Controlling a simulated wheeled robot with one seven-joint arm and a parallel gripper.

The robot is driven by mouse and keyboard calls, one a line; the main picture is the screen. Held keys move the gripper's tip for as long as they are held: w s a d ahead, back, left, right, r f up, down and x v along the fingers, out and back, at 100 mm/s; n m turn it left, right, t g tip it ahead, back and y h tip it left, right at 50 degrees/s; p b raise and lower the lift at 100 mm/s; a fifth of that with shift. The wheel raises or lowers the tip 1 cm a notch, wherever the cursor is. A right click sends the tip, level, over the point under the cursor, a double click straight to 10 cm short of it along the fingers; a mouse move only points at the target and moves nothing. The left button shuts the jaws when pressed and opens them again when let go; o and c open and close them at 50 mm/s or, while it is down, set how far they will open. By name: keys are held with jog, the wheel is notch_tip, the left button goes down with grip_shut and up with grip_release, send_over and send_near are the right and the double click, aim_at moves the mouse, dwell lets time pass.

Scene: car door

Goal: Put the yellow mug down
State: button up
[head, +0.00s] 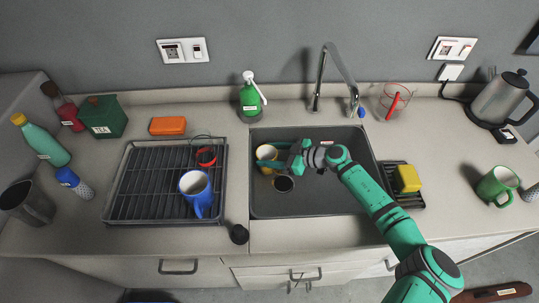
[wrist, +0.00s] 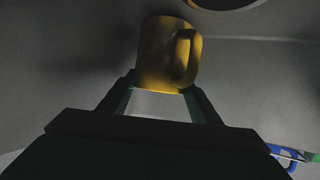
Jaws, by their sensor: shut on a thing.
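The yellow mug (head: 265,155) is in the left part of the dark sink (head: 330,200), near its left wall, partly covered by my fingers. My gripper (head: 269,157) reaches in from the right and is shut on it. In the wrist view, the yellow mug (wrist: 160,50) is at the fingertips of my gripper (wrist: 163,92), with its handle on the right side. I cannot tell whether its base touches the sink floor. The round drain (head: 283,184) lies just below the mug in the head view.
The lower right of the sink floor is clear.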

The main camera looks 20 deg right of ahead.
jog(key=shift+f, duration=0.15)
jog(key=shift+f, duration=0.2)
jog(key=o, duration=1)
jog(key=shift+c, duration=0.2)
jog(key=shift+s+d+r, duration=0.1)
jog(key=shift+d+r, duration=0.05)
jog(key=shift+r, duration=0.1)
jog(key=v, duration=0.7)
jog(key=shift+r, duration=0.1)
